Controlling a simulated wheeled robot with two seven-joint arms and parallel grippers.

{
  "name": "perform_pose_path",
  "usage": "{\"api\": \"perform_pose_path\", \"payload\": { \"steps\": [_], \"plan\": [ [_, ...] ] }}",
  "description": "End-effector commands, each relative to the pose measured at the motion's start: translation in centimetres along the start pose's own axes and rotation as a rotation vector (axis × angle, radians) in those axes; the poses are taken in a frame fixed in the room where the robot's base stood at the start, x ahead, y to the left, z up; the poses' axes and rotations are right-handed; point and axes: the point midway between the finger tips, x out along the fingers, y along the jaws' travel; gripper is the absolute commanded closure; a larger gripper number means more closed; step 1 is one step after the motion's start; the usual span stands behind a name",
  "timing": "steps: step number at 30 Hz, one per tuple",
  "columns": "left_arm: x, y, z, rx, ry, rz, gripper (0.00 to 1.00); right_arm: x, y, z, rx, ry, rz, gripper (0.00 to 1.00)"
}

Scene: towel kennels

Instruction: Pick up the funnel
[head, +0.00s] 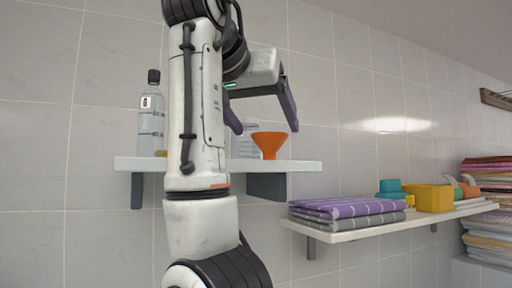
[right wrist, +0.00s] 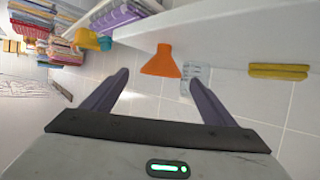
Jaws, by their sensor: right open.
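An orange funnel (head: 270,144) stands wide end up, narrow end down, on the white upper shelf (head: 225,166), near its right end. It also shows in the right wrist view (right wrist: 162,62), ahead of the fingertips and between their lines. My right gripper (head: 265,122) is open and empty, with its purple fingers above and close to the funnel in the head view. Both fingers also show in the right wrist view (right wrist: 159,78); I see no contact with the funnel. My left gripper is not in view.
A clear bottle with black cap (head: 152,115) stands at the shelf's left. A clear container (head: 245,142) is beside the funnel. A yellow item (right wrist: 279,71) lies further along. A lower shelf (head: 360,229) holds folded purple towels (head: 345,207) and a yellow container (head: 432,198).

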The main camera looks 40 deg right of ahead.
Motion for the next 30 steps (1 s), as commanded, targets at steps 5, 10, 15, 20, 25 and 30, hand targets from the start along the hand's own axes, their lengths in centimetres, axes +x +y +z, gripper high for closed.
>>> {"api": "perform_pose_path", "payload": {
  "steps": [5, 10, 15, 20, 25, 30],
  "plan": [
    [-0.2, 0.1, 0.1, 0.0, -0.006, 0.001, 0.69, 2.8, 0.0, 0.0, 0.0, -0.003, 0.003, 0.21],
    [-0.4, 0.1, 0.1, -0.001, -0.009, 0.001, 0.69, 4.5, 0.0, 0.0, 0.0, -0.001, 0.002, 0.21],
    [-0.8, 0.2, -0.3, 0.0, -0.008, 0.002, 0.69, 6.1, -0.3, -0.1, 0.0, -0.003, 0.003, 0.21],
    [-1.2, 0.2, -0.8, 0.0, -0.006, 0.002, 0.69, 8.6, -0.5, -0.1, 0.0, -0.003, 0.003, 0.21],
    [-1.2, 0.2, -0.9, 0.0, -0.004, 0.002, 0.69, 9.6, -0.5, 0.0, 0.001, -0.001, 0.001, 0.21],
    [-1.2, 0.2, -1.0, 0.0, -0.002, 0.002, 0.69, 9.6, -0.5, 0.0, 0.001, -0.001, 0.001, 0.26]
  ]
}}
